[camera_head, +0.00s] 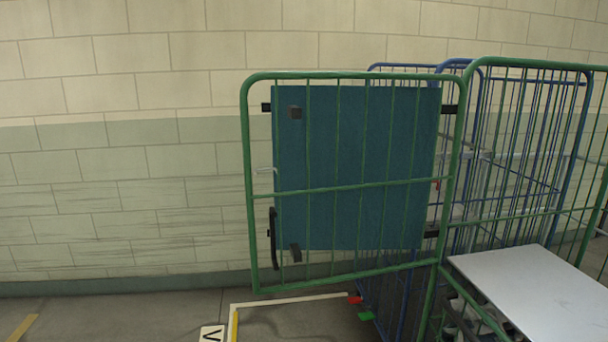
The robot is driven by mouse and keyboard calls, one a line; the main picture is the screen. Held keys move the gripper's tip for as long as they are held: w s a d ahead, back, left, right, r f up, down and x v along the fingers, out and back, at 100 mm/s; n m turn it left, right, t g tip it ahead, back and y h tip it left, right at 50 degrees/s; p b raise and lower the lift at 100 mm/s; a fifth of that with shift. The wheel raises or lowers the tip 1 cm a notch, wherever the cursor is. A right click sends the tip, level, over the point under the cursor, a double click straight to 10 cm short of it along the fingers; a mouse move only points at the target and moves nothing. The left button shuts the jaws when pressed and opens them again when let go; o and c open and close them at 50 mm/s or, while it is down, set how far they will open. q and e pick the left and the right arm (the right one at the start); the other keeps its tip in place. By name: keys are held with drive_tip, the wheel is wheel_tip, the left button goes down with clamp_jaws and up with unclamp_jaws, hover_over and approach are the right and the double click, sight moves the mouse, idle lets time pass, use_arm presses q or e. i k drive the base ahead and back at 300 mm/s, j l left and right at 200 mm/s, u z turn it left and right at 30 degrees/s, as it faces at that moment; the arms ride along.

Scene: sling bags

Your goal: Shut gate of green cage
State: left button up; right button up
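The green cage (474,150) stands at the right, a tall frame of green tubes and bars. Its gate (352,190) is a green barred panel swung out to the left from the cage's near-left post, so the gate stands open. A dark teal panel (325,160) with black brackets shows through the gate's bars. Neither gripper is in view.
Blue cages (480,68) stand behind the green one, near the wall. A grey shelf (535,290) lies inside the green cage. Floor markings (290,300) and a letter plate (211,334) lie below the gate. The floor at the left is clear.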

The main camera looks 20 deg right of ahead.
sight(294, 111)
drive_tip(key=i+j, duration=0.1)
drive_tip(key=i, duration=0.4)
drive_tip(key=i+j+u, duration=0.1)
drive_tip(key=i, duration=0.45)
drive_tip(key=i+j+z, duration=0.1)
drive_tip(key=i+z, duration=0.15)
drive_tip(key=z, duration=0.15)
drive_tip(key=i+j+z, duration=0.1)
drive_tip(key=z, duration=0.35)
drive_tip(key=i+j+z, duration=0.4)
drive_tip(key=j+z, duration=0.15)
drive_tip(key=z, duration=0.25)
drive_tip(key=i, duration=0.05)
